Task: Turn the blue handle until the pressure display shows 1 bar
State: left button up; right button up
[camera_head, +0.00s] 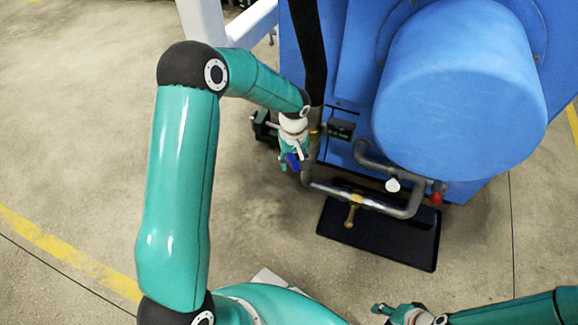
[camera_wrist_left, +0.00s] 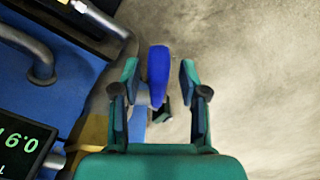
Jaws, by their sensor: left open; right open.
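The blue handle (camera_wrist_left: 158,72) stands between the two fingers of my left gripper (camera_wrist_left: 159,75) in the left wrist view. The fingers are open, with a visible gap on each side of the handle. In the head view the handle (camera_head: 292,161) shows at the tip of my left gripper (camera_head: 288,160), beside the grey pipe. The pressure display (camera_wrist_left: 22,145) is cut off at the left edge of the wrist view; its green digits look turned over, and I cannot read the value surely. In the head view the display (camera_head: 341,129) is too small to read. My right gripper (camera_head: 386,310) is open at the bottom edge, far from the handle.
A big blue machine with a round drum (camera_head: 455,95) fills the upper right. Grey pipes (camera_head: 365,203) with a brass valve (camera_head: 353,209) run above a black tray (camera_head: 400,240). A red knob (camera_head: 436,198) sits to the right. The concrete floor at left is free.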

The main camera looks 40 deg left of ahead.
pick_arm(q)
jog(key=shift+f, duration=1.35)
jog(key=shift+c, duration=0.2)
grip_shut()
jog(key=shift+a, duration=0.1)
